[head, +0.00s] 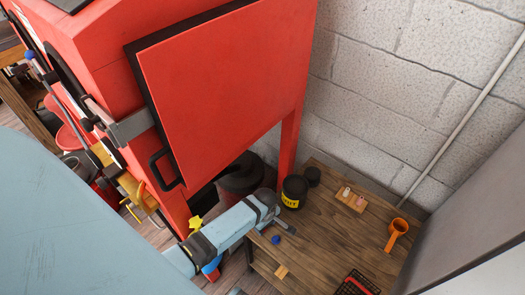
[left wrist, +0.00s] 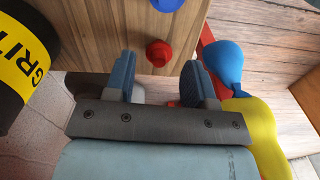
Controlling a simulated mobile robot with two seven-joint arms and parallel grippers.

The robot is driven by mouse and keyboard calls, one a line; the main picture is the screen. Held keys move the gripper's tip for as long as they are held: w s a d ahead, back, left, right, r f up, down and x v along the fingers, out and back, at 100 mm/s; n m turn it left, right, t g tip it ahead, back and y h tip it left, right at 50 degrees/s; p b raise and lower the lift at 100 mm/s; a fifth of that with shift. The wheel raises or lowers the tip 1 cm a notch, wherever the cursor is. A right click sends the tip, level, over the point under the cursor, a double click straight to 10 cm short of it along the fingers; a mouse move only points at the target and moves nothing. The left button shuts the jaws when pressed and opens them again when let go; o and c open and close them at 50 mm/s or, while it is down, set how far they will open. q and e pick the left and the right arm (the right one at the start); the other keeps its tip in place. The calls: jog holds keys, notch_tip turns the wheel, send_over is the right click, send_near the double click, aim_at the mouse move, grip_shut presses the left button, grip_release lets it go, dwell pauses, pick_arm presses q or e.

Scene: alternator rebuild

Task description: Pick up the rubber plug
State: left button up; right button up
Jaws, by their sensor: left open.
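A small red plug-shaped piece (left wrist: 158,53) with a wide rim sits on the wooden table (left wrist: 95,30) in the left wrist view. A similar blue piece (left wrist: 167,4) is beyond it, cut by the top edge. The blue piece also shows in the head view (head: 276,239). I cannot tell from the frames which is the rubber plug. My left gripper (left wrist: 161,78) is open and empty. The red piece is seen in the gap between its fingertips, apart from both. In the head view my left gripper (head: 284,226) is over the table's left part, and the red piece is not visible.
A black jar with a yellow GRIT label (head: 294,192) stands close beside my left gripper. A peg block (head: 350,199), an orange scoop (head: 397,233) and a black basket (head: 357,284) are on the table. The red cabinet (head: 220,90) rises behind. Yellow and blue shapes (left wrist: 256,130) lie right of the fingers.

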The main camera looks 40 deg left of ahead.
pick_arm(q)
jog(key=f, duration=0.2)
jog(key=a+f+b, duration=0.1)
jog(key=f, duration=0.1)
jog(key=shift+f, duration=0.2)
jog(key=c, duration=0.7)
jog(key=shift+c, duration=0.2)
pick_arm(e)
jog(key=shift+s+f, duration=0.15)
jog(key=shift+f, duration=0.3)
pick_arm(q)
jog(key=shift+r, duration=0.15)
pick_arm(e)
jog(key=shift+r, duration=0.1)
